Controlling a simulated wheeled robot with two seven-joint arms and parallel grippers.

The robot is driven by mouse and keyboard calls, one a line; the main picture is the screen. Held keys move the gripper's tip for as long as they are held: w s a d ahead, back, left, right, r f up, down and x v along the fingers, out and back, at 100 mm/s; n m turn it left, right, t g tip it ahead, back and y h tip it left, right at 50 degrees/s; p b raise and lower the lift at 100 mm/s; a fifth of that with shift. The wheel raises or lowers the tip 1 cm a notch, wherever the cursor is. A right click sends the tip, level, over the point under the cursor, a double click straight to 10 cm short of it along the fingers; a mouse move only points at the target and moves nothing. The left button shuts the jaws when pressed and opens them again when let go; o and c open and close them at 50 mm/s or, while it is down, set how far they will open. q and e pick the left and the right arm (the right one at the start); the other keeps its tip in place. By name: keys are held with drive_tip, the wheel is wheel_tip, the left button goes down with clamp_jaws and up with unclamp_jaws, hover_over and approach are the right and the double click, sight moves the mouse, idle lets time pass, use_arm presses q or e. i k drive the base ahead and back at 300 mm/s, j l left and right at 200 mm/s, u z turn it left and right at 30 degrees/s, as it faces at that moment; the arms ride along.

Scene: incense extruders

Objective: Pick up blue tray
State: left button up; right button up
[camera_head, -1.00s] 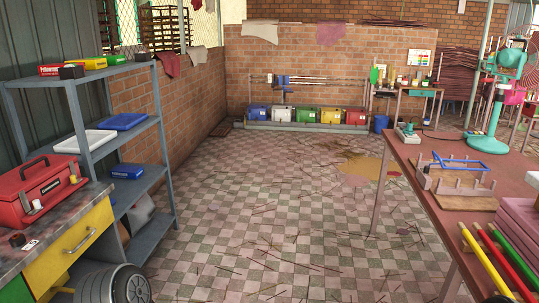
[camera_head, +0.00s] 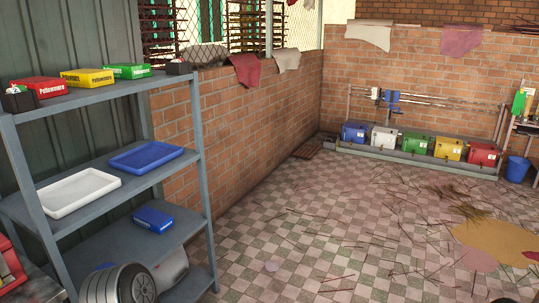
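The blue tray (camera_head: 146,157) is a shallow rectangular tray with a raised rim. It lies flat on the middle shelf of the grey metal rack (camera_head: 111,184) at the left, near the rack's right end. It looks empty. A white tray (camera_head: 76,192) of similar shape lies to its left on the same shelf. Neither of my grippers shows clearly in this view, so I cannot see whether they are open or shut.
Red, yellow and green boxes (camera_head: 119,71) stand on the top shelf, and a blue box (camera_head: 153,219) on the lower one. Tiled floor (camera_head: 300,245) with scattered sticks lies open right of the rack.

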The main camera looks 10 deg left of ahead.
sight(140, 161)
drive_tip(key=i+u, duration=0.2)
drive_tip(key=i, duration=0.5)
drive_tip(key=i+u, duration=0.15)
drive_tip(key=i, duration=0.6)
drive_tip(key=i+l+u, duration=0.2)
drive_tip(key=i, duration=0.5)
